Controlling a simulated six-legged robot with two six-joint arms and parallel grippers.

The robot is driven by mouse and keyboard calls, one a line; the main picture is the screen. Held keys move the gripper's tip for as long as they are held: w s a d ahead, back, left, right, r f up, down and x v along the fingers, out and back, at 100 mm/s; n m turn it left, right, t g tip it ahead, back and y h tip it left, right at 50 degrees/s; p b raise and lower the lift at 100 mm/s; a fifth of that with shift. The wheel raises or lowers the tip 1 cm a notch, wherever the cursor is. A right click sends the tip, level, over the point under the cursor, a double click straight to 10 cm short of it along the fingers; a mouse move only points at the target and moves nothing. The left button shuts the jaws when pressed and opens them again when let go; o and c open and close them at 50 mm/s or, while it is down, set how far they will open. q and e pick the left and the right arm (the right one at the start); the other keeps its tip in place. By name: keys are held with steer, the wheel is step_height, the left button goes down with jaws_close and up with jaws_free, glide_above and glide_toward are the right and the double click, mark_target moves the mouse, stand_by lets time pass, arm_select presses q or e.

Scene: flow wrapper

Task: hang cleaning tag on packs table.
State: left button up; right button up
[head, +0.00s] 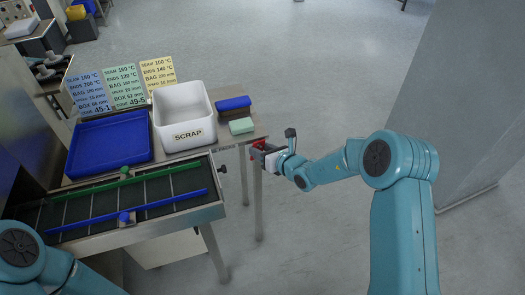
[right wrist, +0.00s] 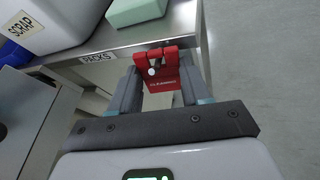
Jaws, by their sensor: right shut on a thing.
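The red cleaning tag (right wrist: 160,73), with a white round spot and pale lettering, is between the fingers of my right gripper (right wrist: 161,88) in the right wrist view. The gripper is shut on it. In the head view the tag (head: 257,158) is at the right end of the table (head: 259,128). My left gripper is out of view.
On the table stand a white SCRAP bin (head: 184,116), a blue tray (head: 110,143), a green block (head: 241,126), a blue-and-brown item (head: 233,106) and setting cards (head: 124,87). A conveyor (head: 150,190) with green and blue rails lies in front. Open floor is right.

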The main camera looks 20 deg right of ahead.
steer(key=o, duration=1.1)
